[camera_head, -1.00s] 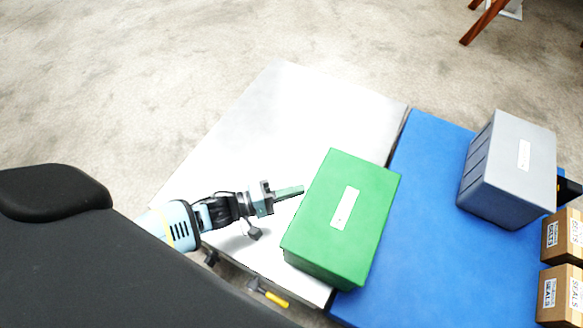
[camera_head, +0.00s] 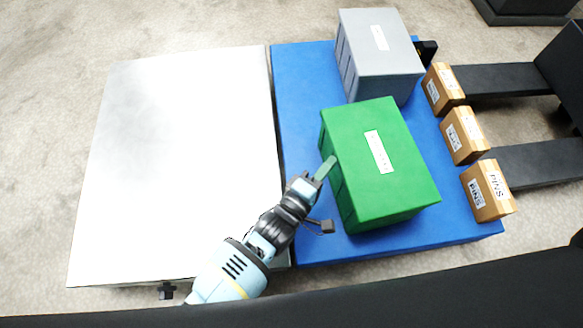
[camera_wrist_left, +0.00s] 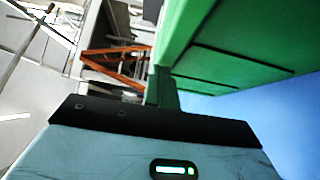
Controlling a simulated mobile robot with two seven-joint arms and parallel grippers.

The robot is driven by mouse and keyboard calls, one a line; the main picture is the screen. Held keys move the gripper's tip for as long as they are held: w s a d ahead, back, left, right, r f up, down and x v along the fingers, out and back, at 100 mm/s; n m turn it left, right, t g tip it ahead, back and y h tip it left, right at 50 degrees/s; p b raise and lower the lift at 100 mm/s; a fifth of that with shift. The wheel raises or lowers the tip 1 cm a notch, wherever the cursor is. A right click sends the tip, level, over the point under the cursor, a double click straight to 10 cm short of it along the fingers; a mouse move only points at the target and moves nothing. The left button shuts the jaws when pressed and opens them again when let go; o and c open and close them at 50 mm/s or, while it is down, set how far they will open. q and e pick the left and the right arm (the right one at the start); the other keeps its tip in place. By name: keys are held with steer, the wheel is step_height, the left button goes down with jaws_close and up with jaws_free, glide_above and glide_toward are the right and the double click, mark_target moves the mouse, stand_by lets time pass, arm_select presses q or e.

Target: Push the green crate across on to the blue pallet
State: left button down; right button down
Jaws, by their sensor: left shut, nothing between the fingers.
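The green crate (camera_head: 392,185) stands upright on the blue pallet (camera_head: 300,130), with its white label facing up. It sits wholly over the blue surface, near the front. My left gripper (camera_head: 325,168) is shut and empty, with its fingertips at the crate's left side; they look to be touching it or very close. In the left wrist view the crate's ribbed green side (camera_wrist_left: 225,45) rises beside the fingers (camera_wrist_left: 160,88), with the blue pallet (camera_wrist_left: 270,125) below it. My right gripper is not in view.
A grey crate (camera_head: 382,60) stands at the back of the pallet, just behind the green one. Several small brown boxes (camera_head: 465,135) line the pallet's right side, near black forks (camera_head: 495,78). The pale table (camera_head: 180,150) on the left is bare.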

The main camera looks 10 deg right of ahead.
arm_select(q)
steer(key=d, duration=0.2)
steer(key=shift+d+r, duration=0.15)
steer(key=shift+d, duration=0.2)
steer(key=shift+a, duration=0.1)
steer(key=p+v, duration=0.2)
steer(key=v, duration=0.6)
steer(key=shift+p, duration=0.3)
